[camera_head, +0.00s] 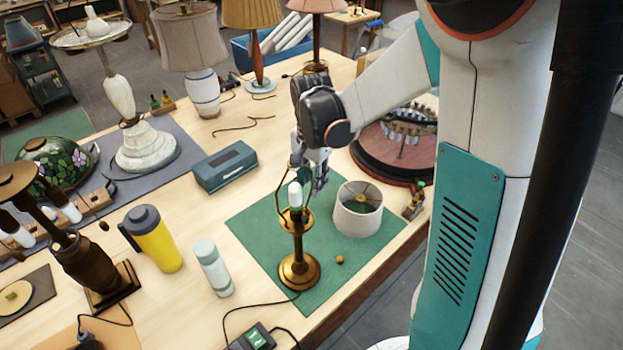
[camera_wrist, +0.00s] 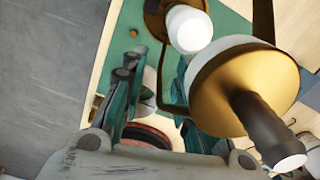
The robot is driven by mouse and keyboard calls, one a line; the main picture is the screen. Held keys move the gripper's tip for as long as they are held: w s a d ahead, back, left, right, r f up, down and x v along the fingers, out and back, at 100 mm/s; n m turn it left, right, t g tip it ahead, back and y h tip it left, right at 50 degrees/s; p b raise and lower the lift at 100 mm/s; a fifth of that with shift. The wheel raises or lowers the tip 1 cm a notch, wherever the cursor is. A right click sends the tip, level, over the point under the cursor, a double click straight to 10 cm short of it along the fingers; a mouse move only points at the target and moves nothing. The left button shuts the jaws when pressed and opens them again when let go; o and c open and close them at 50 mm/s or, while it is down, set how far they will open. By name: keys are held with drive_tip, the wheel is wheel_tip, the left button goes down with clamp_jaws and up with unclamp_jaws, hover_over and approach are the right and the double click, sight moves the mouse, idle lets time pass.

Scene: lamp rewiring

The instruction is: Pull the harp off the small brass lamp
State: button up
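The small brass lamp (camera_head: 299,268) stands upright on a green mat, with a white bulb (camera_head: 295,195) at its top. The bulb also shows in the wrist view (camera_wrist: 190,28). The thin brass harp (camera_head: 279,203) still stands around the bulb. One of its bars shows in the wrist view (camera_wrist: 166,82), running toward the right finger. My gripper (camera_head: 309,174) is at the harp's top, just above and right of the bulb. Its fingers are apart, and I see nothing clamped between them. The fingers partly hide the harp's top, so I cannot tell whether they touch it.
A cream shade (camera_head: 358,220) sits on the green mat (camera_head: 258,225) right of the lamp, with a small brass ball (camera_head: 340,260) in front. A white bottle (camera_head: 213,268) and yellow flask (camera_head: 158,245) stand left. A round dark-red tray (camera_head: 400,165) lies behind.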

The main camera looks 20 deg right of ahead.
clamp_jaws()
drive_tip(key=shift+r, duration=0.25)
wheel_tip(320, 180, up, 17)
drive_tip(key=p, duration=1)
idle(0.8)
